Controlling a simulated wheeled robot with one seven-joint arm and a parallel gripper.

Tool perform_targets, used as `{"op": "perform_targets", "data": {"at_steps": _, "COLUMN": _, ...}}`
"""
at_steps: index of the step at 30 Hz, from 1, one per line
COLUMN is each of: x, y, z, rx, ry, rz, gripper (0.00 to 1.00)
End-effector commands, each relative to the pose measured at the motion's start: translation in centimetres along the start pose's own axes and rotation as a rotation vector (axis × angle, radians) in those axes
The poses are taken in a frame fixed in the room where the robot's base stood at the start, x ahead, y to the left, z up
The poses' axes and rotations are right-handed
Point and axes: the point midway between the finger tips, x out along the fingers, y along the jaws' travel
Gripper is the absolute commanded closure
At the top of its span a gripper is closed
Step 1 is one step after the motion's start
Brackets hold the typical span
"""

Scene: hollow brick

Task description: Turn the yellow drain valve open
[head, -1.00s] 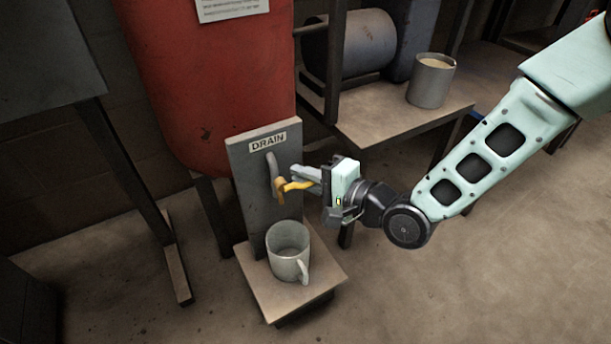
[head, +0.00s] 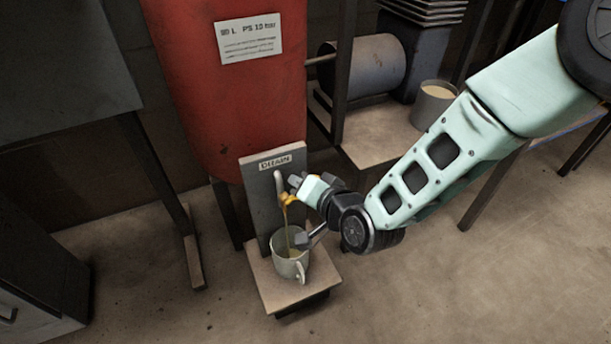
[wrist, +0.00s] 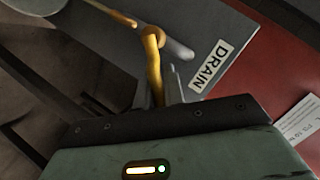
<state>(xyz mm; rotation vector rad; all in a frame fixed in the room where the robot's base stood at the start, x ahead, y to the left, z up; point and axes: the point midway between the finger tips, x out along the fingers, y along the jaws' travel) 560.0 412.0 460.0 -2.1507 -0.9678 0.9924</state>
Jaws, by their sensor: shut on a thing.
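The yellow drain valve (head: 288,199) sits on the pipe in front of a grey panel (head: 262,180) labelled DRAIN. In the wrist view its yellow lever (wrist: 154,62) runs down towards my jaws. My gripper (head: 297,188) is shut on the lever, with its body tilted; the fingertips are partly hidden in the wrist view. A thin brownish-yellow stream (head: 287,228) falls from the spout into a light grey mug (head: 289,268) below. The mug stands upright, and part of its rim is hidden behind my gripper.
The mug stands on a small low platform (head: 262,283). A red tank (head: 205,110) with a white notice (head: 248,38) is behind. At right, a bench (head: 375,157) bears a grey cylinder (head: 365,68) and a cup (head: 432,104). Floor is clear in front.

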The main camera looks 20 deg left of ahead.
Motion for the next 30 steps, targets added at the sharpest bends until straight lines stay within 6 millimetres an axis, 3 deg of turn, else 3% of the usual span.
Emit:
{"op": "perform_targets", "data": {"at_steps": 18, "x": -0.4, "y": -3.0, "z": 0.6, "rx": -0.515, "ry": 0.111, "rz": 0.21, "gripper": 1.0}}
{"op": "perform_targets", "data": {"at_steps": 30, "x": -0.2, "y": -3.6, "z": 1.3, "rx": -0.715, "ry": 0.155, "rz": 0.294, "gripper": 1.0}}
